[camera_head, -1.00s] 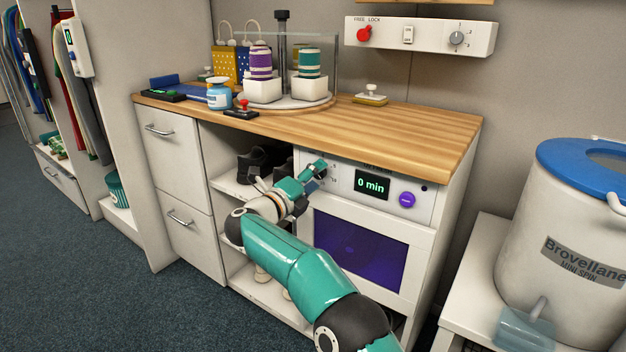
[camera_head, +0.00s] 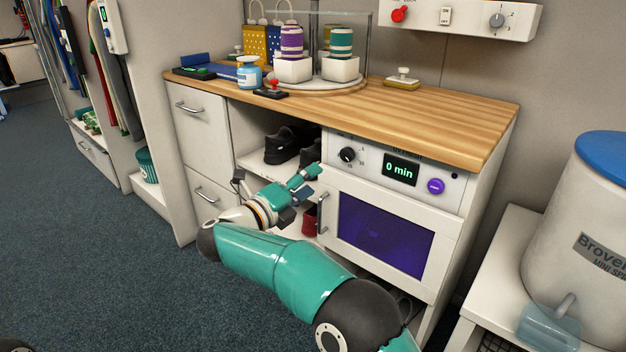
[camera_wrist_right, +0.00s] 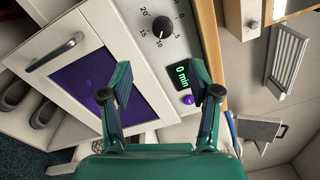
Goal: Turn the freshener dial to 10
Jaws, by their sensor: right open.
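The freshener dial (camera_head: 348,155) is a black round knob on the white front panel, left of the green "0 min" display (camera_head: 400,169). In the right wrist view the dial (camera_wrist_right: 164,26) shows at the top, with 20, 15, 10 and 5 printed around it. My left gripper is out of view.
A purple button (camera_head: 436,186) is right of the display. The purple-windowed door (camera_head: 385,235) with its handle (camera_head: 323,213) is below the panel. Black shoes (camera_head: 283,147) sit on the open shelf at left. The wooden counter (camera_head: 450,107) overhangs the panel.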

